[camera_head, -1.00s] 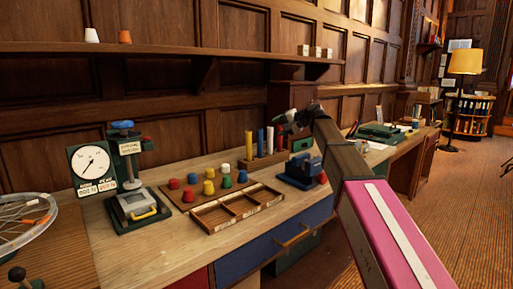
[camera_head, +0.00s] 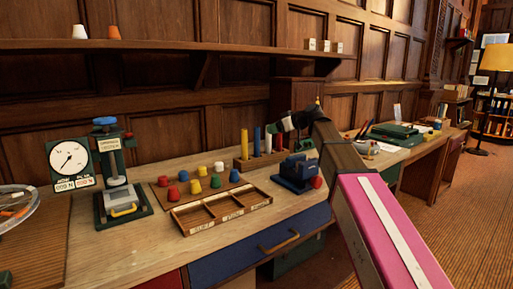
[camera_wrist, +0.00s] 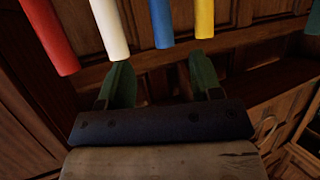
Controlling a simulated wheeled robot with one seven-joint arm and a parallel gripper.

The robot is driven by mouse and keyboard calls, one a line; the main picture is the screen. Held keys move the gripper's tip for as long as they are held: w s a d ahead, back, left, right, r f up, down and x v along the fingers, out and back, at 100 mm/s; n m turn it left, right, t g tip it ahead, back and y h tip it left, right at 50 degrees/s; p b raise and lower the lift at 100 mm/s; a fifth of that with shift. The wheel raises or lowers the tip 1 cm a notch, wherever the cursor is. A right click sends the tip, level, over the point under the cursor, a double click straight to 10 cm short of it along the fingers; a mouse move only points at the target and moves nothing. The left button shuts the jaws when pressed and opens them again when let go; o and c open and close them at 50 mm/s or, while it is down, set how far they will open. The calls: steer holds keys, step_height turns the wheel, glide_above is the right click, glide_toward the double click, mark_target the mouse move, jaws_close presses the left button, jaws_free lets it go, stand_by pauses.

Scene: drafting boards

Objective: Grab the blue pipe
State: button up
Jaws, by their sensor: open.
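The blue pipe (camera_head: 257,141) stands upright in a wooden rack (camera_head: 243,164) on the bench, between a yellow pipe (camera_head: 244,143) and a white pipe (camera_head: 268,139). In the wrist view the blue pipe (camera_wrist: 160,22) comes down from the top edge, with the white pipe (camera_wrist: 109,28) left and the yellow pipe (camera_wrist: 204,18) right. My gripper (camera_head: 279,125) is at the upper right of the rack. Its green fingers (camera_wrist: 160,65) are apart and empty, with the blue pipe's end lined up between them. A red pipe (camera_wrist: 51,35) is farthest left there.
In front of the rack are a divided wooden tray (camera_head: 222,215) and a board with several coloured pegs (camera_head: 195,187). A blue vise-like block (camera_head: 296,173) stands right of the rack. A press with a dial (camera_head: 68,158) is at left. A shelf (camera_head: 150,48) runs above.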

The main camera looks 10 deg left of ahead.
mark_target(257, 133)
steer(key=x, duration=0.9)
steer(key=shift+a+f, duration=0.15)
steer(key=shift+a, duration=0.15)
steer(key=shift+s, duration=0.1)
jaws_close()
